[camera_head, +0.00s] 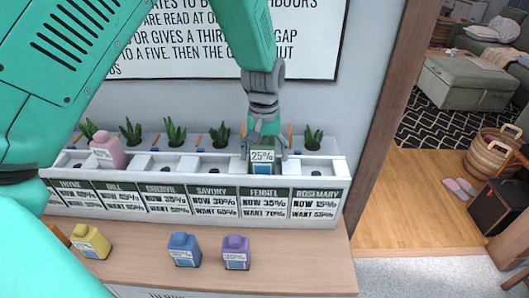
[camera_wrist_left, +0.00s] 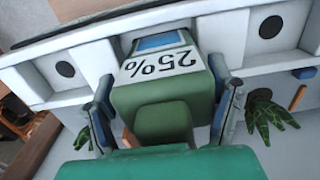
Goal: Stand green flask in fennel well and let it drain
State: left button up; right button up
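The green flask (camera_head: 262,156), labelled 25%, is upright at the fennel well, behind the fennel label (camera_head: 264,200). My left gripper (camera_head: 265,146) comes down from above with its fingers on both sides of the flask. In the left wrist view the flask (camera_wrist_left: 165,85) sits between the two fingers, which appear to touch its sides. The flask's base and the well's opening are hidden, so I cannot tell whether it rests on the bottom. My right gripper is not in view.
A pink flask (camera_head: 107,152) stands in the dill well of the white planter (camera_head: 190,208). Yellow (camera_head: 91,241), blue (camera_head: 184,250) and purple (camera_head: 236,252) flasks stand on the wooden counter (camera_head: 310,255) in front. Small plants line the planter's back. The rosemary well (camera_head: 314,168) is empty.

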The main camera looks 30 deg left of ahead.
pick_arm(q)
jog(key=shift+s+d+r, duration=0.2)
jog(key=shift+d+r, duration=0.15)
jog(key=shift+d, duration=0.1)
jog(key=r, duration=0.3)
jog(key=r+b, duration=0.1)
jog(key=r, duration=0.3)
jog(key=a+r, duration=0.1)
jog(key=r, duration=0.3)
jog(key=shift+a, duration=0.1)
jog(key=shift+d+r, duration=0.2)
jog(key=shift+r, duration=0.05)
jog(key=shift+d+r, duration=0.2)
jog(key=shift+d, duration=0.15)
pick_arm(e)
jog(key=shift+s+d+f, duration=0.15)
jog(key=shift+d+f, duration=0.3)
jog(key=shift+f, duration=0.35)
pick_arm(q)
jog(key=shift+a, duration=0.1)
jog(key=shift+a+f, duration=0.1)
jog(key=shift+a, duration=0.25)
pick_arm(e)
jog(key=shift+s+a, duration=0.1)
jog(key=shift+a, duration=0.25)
